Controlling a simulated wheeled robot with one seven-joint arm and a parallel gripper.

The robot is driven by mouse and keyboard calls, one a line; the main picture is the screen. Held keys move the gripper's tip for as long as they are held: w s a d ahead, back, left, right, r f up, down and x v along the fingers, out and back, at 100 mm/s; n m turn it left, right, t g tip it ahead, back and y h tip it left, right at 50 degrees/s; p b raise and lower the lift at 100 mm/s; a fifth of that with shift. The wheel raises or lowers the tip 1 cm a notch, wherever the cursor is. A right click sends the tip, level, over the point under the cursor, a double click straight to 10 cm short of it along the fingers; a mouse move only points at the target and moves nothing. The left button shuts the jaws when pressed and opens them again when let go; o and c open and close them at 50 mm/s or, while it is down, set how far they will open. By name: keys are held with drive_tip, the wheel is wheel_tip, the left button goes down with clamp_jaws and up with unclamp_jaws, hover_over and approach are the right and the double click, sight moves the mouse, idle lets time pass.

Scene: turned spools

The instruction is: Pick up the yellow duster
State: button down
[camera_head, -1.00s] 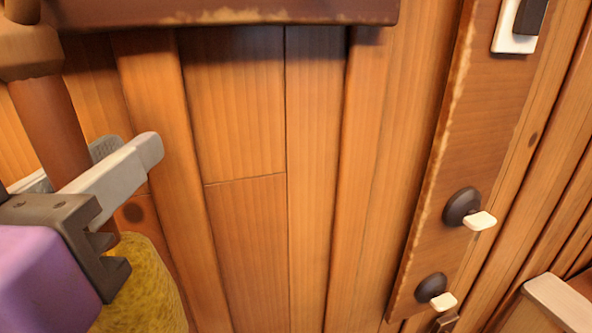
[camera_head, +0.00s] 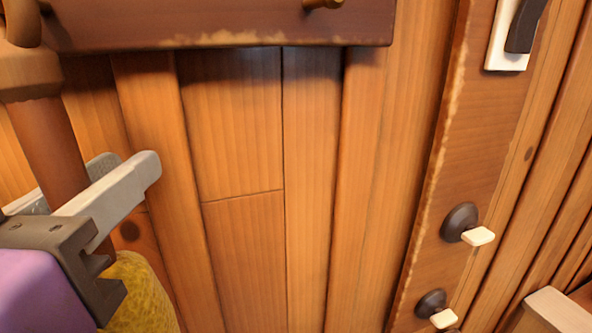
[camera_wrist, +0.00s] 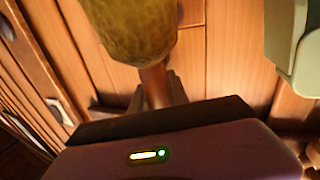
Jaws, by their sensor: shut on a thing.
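The yellow duster (camera_head: 140,300) hangs head down at the left of the head view, with a fluffy yellow head and a reddish-brown handle. My gripper (camera_head: 127,168) has its grey fingers shut around the handle, just above the head. In the wrist view the yellow head (camera_wrist: 135,25) is at the top, and the handle runs down between the fingers of my gripper (camera_wrist: 155,95). The handle's top end reaches the dark rail at the upper left. I cannot tell whether it still hangs on a peg there.
A dark wooden rail (camera_head: 220,28) with a brass peg (camera_head: 322,3) crosses the plank wall. To the right, a slanted board (camera_head: 428,190) carries dark round knobs with pale tabs (camera_head: 460,222) and a switch (camera_head: 522,28). A pale green object (camera_wrist: 290,50) is at the wrist view's right.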

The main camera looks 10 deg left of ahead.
drive_tip(key=shift+r+b, duration=0.15)
drive_tip(key=shift+b, duration=0.15)
drive_tip(key=s+d+b, duration=0.3)
drive_tip(key=s+b, duration=0.1)
drive_tip(key=s, duration=1.3)
drive_tip(key=shift+s+r, duration=0.15)
drive_tip(key=shift+s, duration=0.25)
drive_tip(key=shift+r, duration=0.1)
